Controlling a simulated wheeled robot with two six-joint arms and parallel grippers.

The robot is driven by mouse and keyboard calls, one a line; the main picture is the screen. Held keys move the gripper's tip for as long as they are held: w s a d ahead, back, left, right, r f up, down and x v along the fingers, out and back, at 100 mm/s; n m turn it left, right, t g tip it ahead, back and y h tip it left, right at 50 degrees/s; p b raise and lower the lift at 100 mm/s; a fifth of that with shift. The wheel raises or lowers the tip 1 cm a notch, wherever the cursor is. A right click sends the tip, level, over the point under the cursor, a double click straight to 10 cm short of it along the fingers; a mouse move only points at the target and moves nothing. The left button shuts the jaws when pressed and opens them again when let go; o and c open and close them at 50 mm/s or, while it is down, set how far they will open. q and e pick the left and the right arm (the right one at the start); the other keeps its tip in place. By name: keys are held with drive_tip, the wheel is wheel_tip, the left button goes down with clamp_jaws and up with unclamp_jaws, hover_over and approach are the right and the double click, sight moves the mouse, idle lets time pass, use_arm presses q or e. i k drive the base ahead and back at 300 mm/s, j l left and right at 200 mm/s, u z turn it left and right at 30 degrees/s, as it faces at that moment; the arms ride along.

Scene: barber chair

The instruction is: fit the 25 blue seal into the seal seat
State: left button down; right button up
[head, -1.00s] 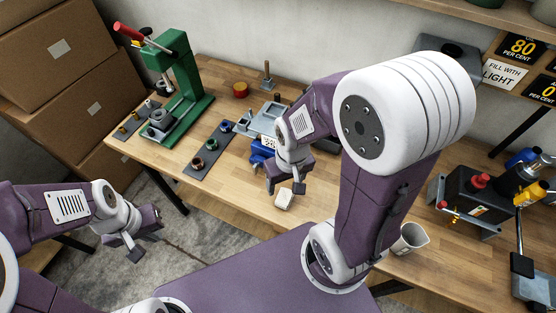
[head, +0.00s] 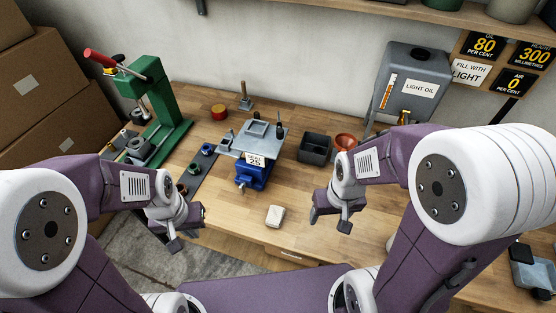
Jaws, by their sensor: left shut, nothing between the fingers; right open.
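A small blue ring (head: 207,149), which looks like the blue seal, lies on a dark strip (head: 204,175) left of the blue vise. A green ring (head: 195,167) and a darker ring lie nearer on the strip. The blue vise (head: 252,177) stands mid-table with a grey metal part (head: 257,133) above it and a white card (head: 255,160) showing 25. I cannot make out the seal seat for certain. My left gripper (head: 187,228) is shut and empty, in front of the strip. My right gripper (head: 332,220) is open and empty, right of the vise, apart from everything.
A white block (head: 275,215) lies near the table's front edge. A dark bin (head: 315,149) and orange funnel (head: 346,141) stand right of the vise. A green press (head: 160,105) stands left, a light oil tank (head: 411,82) at back right. Bare wood surrounds the block.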

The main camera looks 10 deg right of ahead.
sight(256, 138)
drive_tip(key=k+j+z, duration=0.15)
drive_tip(key=k+j, duration=0.55)
drive_tip(key=j, duration=0.25)
drive_tip(key=k+j+z, duration=0.2)
drive_tip(key=k+j, duration=0.5)
drive_tip(key=j, duration=0.15)
